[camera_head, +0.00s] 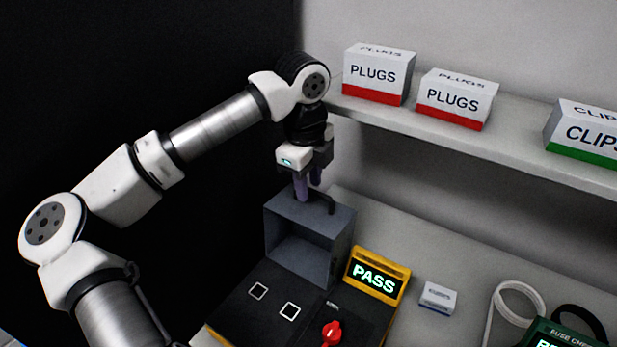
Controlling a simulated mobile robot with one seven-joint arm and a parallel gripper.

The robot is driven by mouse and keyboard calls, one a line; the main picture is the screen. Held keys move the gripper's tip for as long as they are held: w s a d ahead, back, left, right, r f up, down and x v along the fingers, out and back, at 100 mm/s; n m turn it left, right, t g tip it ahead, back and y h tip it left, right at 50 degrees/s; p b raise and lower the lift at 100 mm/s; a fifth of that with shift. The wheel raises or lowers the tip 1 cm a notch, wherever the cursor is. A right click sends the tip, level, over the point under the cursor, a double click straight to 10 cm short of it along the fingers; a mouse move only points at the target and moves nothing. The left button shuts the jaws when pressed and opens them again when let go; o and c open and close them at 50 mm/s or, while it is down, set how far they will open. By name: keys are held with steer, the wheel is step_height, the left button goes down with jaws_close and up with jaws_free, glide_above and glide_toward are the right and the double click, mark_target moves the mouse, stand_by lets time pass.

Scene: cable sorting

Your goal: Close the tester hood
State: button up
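The tester hood (283,219) is a grey box-shaped cover at the back of the black tester (247,311). It stands raised, with its hollow inside facing the front, and the tester's top is uncovered. A dark bent handle (330,203) is on the hood's upper side. My gripper (308,191) points down just above the hood, with its two purple fingers beside the handle. A narrow gap shows between the fingers, but I cannot tell whether they touch or grip the handle.
A yellow-framed display (374,277) reads PASS, and a red knob (331,332) sits at the tester's front. A small white box (438,297) and a white cable (497,300) lie to the right. A shelf (450,137) with two PLUGS boxes (376,75) and a CLIPS box (585,133) runs behind.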

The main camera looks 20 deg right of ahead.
steer(key=shift+c, duration=0.4)
jaws_close()
steer(key=shift+s+a+b, duration=0.1)
steer(key=shift+a+b, duration=0.05)
steer(key=shift+b, duration=0.2)
